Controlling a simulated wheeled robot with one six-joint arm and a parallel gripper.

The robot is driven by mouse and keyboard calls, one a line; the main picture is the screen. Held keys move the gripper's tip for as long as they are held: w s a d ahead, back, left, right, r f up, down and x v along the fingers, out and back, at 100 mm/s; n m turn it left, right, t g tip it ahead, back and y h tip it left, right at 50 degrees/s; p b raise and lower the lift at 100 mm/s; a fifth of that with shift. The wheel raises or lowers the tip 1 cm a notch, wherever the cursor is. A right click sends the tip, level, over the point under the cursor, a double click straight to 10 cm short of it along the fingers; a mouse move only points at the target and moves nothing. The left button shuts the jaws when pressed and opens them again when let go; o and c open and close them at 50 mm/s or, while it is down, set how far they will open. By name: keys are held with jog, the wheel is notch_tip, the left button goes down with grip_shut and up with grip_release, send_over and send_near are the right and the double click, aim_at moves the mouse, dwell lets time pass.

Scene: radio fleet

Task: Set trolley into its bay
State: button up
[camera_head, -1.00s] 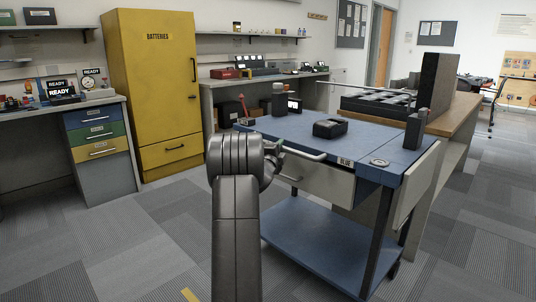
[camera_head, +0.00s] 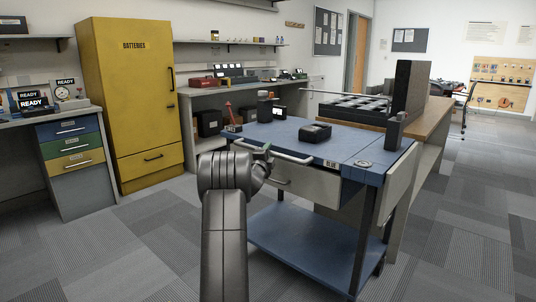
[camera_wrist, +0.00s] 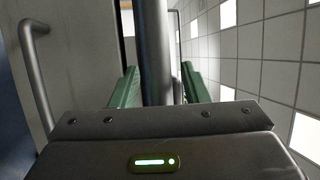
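The trolley (camera_head: 352,148) has a blue top, a drawer, a blue lower shelf and a label reading BLUE. It stands upright ahead, right of centre in the head view. My gripper (camera_head: 266,150) is at the left end of its pale push handle (camera_head: 291,157). In the wrist view, the green fingers of my gripper (camera_wrist: 162,85) lie close on both sides of the bar (camera_wrist: 155,45) and appear shut on it. The head view hides the fingertips behind my wrist. I cannot make out a marked bay.
A wooden bench (camera_head: 436,122) with a black upright panel stands close behind the trolley on the right. A yellow battery cabinet (camera_head: 128,100) and a drawer unit (camera_head: 72,158) are at left. Carpet (camera_head: 465,225) is clear at right and front left.

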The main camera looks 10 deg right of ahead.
jog(key=shift+s+a, duration=0.1)
jog(key=shift+a, duration=0.05)
jog(key=p+v, duration=0.1)
jog(key=v, duration=1.2)
jog(key=shift+s, duration=0.3)
jog(key=shift+a, duration=0.1)
jog(key=shift+w, duration=0.1)
jog(key=b+x, duration=0.1)
jog(key=x, duration=1.2)
jog(key=shift+w+d, duration=0.2)
jog(key=shift+w, duration=0.1)
jog(key=shift+s+a, duration=0.1)
